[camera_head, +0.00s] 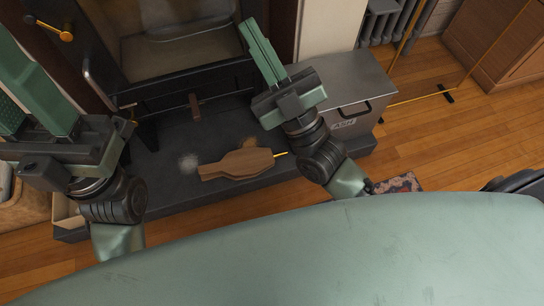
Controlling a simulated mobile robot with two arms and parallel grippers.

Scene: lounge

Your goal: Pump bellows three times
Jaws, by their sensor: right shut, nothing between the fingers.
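The bellows (236,164) have a brown wooden body and a thin gold nozzle pointing right. They lie flat on the dark hearth slab in front of the stove. My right gripper (246,24) is shut and empty, above and to the right of the bellows in the picture, its fingers pointing up toward the stove. My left gripper (14,92) is at the left edge with its fingers apart, well away from the bellows. Its fingertips are partly cut off by the frame. Neither gripper touches the bellows.
A stove with a glass door (180,50) stands behind the dark hearth slab (150,190). A grey metal box marked ASH (345,80) stands right of my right gripper. Pale ash-like patches lie near the bellows. The wooden floor (430,150) at right is mostly clear.

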